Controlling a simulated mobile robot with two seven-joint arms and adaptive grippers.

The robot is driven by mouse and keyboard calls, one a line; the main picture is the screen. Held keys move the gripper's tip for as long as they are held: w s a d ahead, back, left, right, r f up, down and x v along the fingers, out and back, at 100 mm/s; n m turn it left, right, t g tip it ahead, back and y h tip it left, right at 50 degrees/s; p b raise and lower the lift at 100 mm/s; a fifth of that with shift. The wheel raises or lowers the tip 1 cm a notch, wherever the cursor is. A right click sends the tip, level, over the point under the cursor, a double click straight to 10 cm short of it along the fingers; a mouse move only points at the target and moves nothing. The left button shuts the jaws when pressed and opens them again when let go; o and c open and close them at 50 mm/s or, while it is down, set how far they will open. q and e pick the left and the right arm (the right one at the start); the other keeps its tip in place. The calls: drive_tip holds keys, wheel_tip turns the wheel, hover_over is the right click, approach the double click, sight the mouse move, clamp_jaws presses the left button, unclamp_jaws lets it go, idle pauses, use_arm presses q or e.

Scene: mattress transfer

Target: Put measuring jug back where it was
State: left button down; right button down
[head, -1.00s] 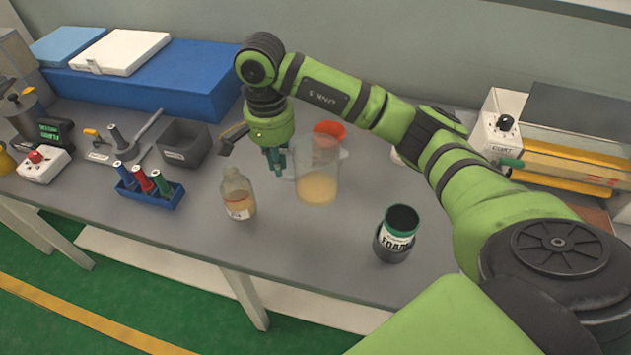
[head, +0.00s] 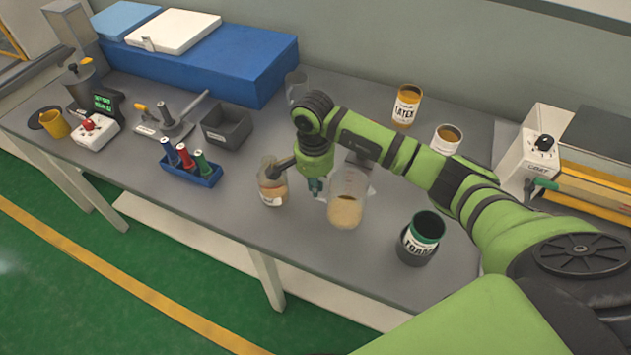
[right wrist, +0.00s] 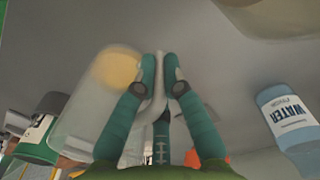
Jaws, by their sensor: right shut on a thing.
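The measuring jug (head: 347,208), clear with tan liquid low in it, is over the front middle of the table. My right gripper (head: 316,190) is at its left side. In the right wrist view, the jug (right wrist: 90,105) lies left of my right gripper (right wrist: 161,75), whose fingers are shut on its pale handle (right wrist: 158,103). The jug looks close to upright in the head view; I cannot tell whether its base touches the table. My left gripper is not in view.
A FOAM can (head: 420,238) in a dark holder stands right of the jug. A LATEX can (head: 406,105) and another can (head: 446,140) are behind. A blue rack (head: 190,170) and grey bin (head: 227,126) stand left.

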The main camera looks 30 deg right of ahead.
drive_tip(key=shift+f+b, duration=0.2)
drive_tip(key=shift+b, duration=0.15)
drive_tip(key=c, duration=1.3)
unclamp_jaws()
drive_tip(key=shift+c, duration=0.2)
drive_tip(key=shift+r, duration=0.15)
drive_tip(key=shift+r+p, duration=0.25)
drive_tip(key=shift+p, duration=0.25)
wheel_tip(320, 180, up, 10)
drive_tip(key=b, duration=0.4)
drive_tip(key=shift+w+r, duration=0.15)
drive_tip(key=shift+r, duration=0.05)
drive_tip(key=shift+r+b, duration=0.35)
drive_tip(key=shift+r, duration=0.3)
